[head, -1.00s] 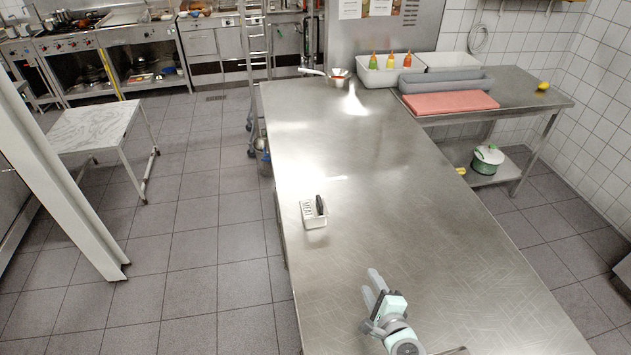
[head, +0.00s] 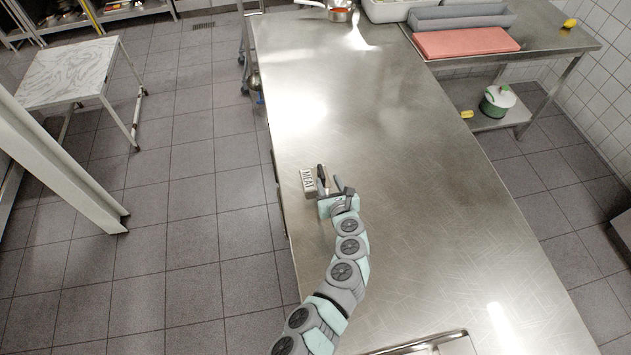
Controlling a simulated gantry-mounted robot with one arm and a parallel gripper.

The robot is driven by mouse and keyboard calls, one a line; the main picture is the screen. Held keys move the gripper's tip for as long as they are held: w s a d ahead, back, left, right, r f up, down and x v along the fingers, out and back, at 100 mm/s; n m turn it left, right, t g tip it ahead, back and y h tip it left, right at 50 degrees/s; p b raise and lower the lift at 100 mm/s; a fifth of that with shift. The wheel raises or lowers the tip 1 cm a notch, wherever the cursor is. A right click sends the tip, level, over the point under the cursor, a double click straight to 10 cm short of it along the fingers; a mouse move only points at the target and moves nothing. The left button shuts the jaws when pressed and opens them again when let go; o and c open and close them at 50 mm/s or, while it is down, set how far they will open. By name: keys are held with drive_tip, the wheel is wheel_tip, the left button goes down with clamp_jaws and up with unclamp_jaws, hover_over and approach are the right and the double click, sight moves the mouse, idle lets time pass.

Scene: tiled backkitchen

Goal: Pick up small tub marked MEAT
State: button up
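The small white tub marked MEAT (head: 308,182) stands on the steel table near its left edge. Its label faces up toward the camera. A dark, narrow item (head: 321,173) shows at the tub's right side; I cannot tell whether it stands in the tub or beside it. My gripper (head: 333,187) is right at the tub's right and near side, with the arm reaching up from the bottom of the view. The fingers are small and overlap the tub's right part, so their spacing and any contact are unclear.
The steel table (head: 420,215) is mostly clear around the tub. A metal pan (head: 340,14) stands at the far end. A red board (head: 466,42) and a grey tray (head: 462,17) lie at the back right. A metal rim (head: 430,345) shows at the front edge.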

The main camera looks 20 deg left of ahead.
sight(322, 172)
drive_tip(key=shift+w+a+f, duration=0.3)
drive_tip(key=shift+w+a, duration=0.05)
drive_tip(key=shift+w, duration=0.2)
drive_tip(key=shift+s+a+b+x, duration=0.1)
drive_tip(key=shift+a+b+x, duration=0.15)
drive_tip(key=shift+x, duration=0.8)
drive_tip(key=shift+s+a+b+x, duration=0.1)
drive_tip(key=shift+b+x, duration=0.15)
drive_tip(key=shift+x, duration=0.8)
drive_tip(key=shift+w+a, duration=0.3)
drive_tip(key=shift+w, duration=0.15)
drive_tip(key=shift+c, duration=0.2)
clamp_jaws()
